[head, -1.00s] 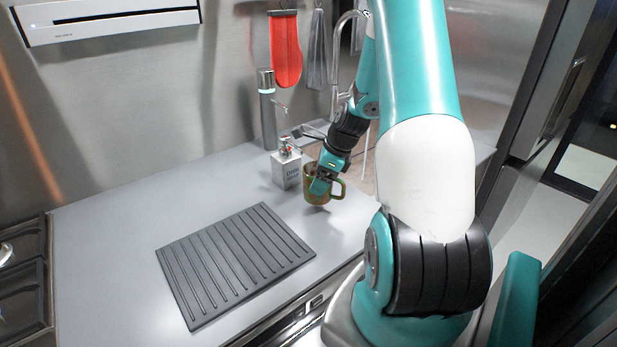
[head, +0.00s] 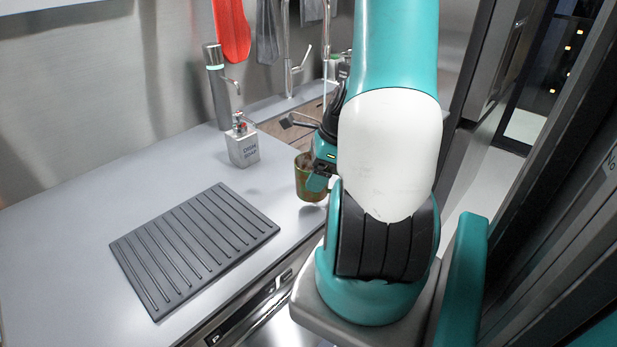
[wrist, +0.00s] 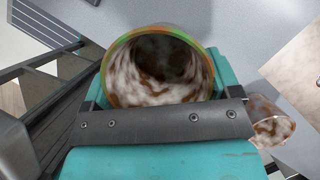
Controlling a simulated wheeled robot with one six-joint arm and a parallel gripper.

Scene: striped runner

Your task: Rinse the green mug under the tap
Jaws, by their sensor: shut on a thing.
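The green mug (head: 308,184) is olive green and upright, near the counter's front edge in the head view. My gripper (head: 323,178) is shut on it from the right side. My arm hides the mug's right side and handle. In the wrist view I look into the mug's open top (wrist: 158,70); its inner wall is smeared brown and white. I cannot tell how far it is above the counter. The tap (head: 287,55) is a tall metal pipe at the back, its top cut off by the frame. The sink (head: 281,128) shows only partly, left of my arm.
A ribbed drying mat (head: 195,247) lies at front left. In the wrist view, a stained round thing (wrist: 271,123) shows at the right.

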